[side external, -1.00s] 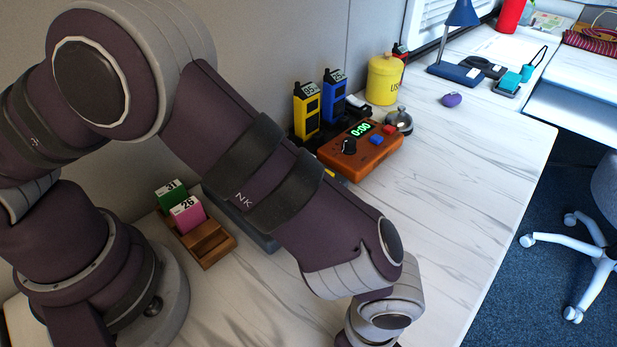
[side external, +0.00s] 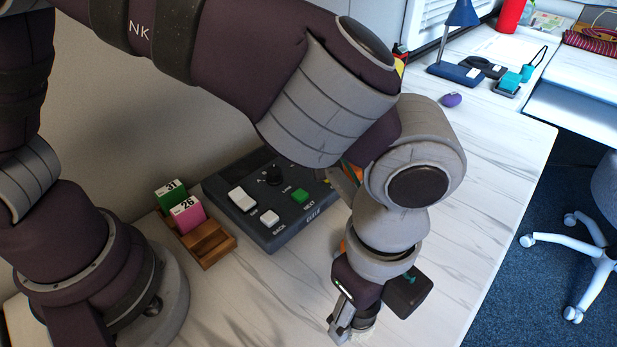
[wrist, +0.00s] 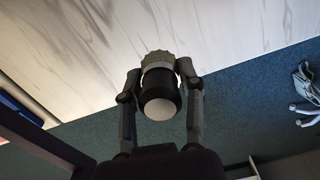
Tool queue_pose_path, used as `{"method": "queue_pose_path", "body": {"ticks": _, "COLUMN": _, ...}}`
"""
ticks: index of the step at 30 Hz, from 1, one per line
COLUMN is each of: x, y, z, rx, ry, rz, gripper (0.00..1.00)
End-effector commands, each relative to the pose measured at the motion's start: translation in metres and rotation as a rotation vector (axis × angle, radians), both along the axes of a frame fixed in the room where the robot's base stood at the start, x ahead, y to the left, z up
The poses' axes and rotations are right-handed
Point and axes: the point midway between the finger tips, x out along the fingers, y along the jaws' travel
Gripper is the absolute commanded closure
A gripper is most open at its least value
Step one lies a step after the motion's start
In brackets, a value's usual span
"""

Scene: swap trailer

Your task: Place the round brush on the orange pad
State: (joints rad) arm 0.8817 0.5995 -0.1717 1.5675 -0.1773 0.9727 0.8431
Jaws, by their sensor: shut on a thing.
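My gripper (side external: 350,326) is low at the bottom middle of the side view, over the white desk. In the wrist view, its two fingers (wrist: 160,78) are shut on the round brush (wrist: 160,95), one on each side. The brush has a black band, a pale round end toward the camera and tan bristles at the far end. In the side view only a small pale part of the brush (side external: 364,334) shows beside the fingers. I cannot make out the orange pad; small orange patches show behind my arm, but I cannot tell what they are.
A dark console (side external: 300,228) with buttons and a wooden rack (side external: 212,246) with green and pink cards stand left of my gripper. A purple oval object (side external: 451,99) and a blue lamp (side external: 457,72) are farther back. The desk at right (side external: 490,170) is clear.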

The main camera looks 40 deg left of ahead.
Motion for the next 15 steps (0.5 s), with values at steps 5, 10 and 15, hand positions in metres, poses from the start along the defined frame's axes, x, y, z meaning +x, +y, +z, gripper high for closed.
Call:
{"method": "queue_pose_path", "body": {"ticks": 5, "x": 0.008, "y": 0.068, "z": 0.006, "rx": 0.004, "ry": -0.007, "rz": -0.004, "gripper": 0.94}}
{"method": "queue_pose_path", "body": {"ticks": 10, "x": -0.006, "y": 0.125, "z": 0.003, "rx": 0.001, "ry": -0.004, "rz": -0.007, "gripper": 0.94}}
{"method": "queue_pose_path", "body": {"ticks": 15, "x": -0.016, "y": 0.147, "z": -0.001, "rx": -0.002, "ry": 0.0, "rz": -0.008, "gripper": 0.94}}
